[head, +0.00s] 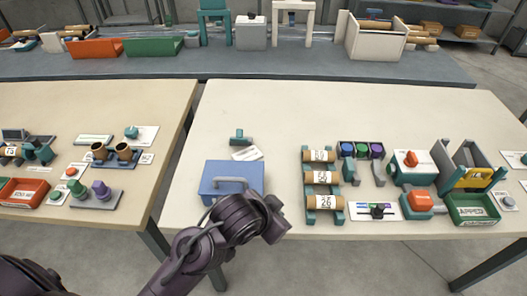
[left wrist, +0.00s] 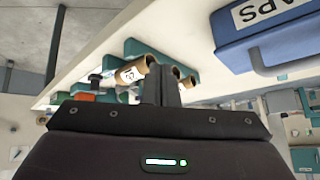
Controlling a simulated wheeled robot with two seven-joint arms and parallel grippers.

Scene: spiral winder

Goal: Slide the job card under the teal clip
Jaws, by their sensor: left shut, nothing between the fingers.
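The job card (head: 247,153) is a small white printed card lying on the middle table, just behind the blue box. The teal clip (head: 239,137) is a small block with an upright part, standing right behind the card. I cannot tell whether card and clip touch. My left gripper (head: 281,222) is at the right front of the blue box, apart from card and clip. In the left wrist view its dark fingers (left wrist: 166,84) are together and empty. Card and clip cannot be made out in that view. My right gripper is not in view.
The blue handled box (head: 220,192) stands between my left arm and the card; it also shows in the left wrist view (left wrist: 232,52). A rack of cardboard tubes (head: 323,178) stands to the right. The pale tabletop (head: 275,110) behind and right of the clip is clear.

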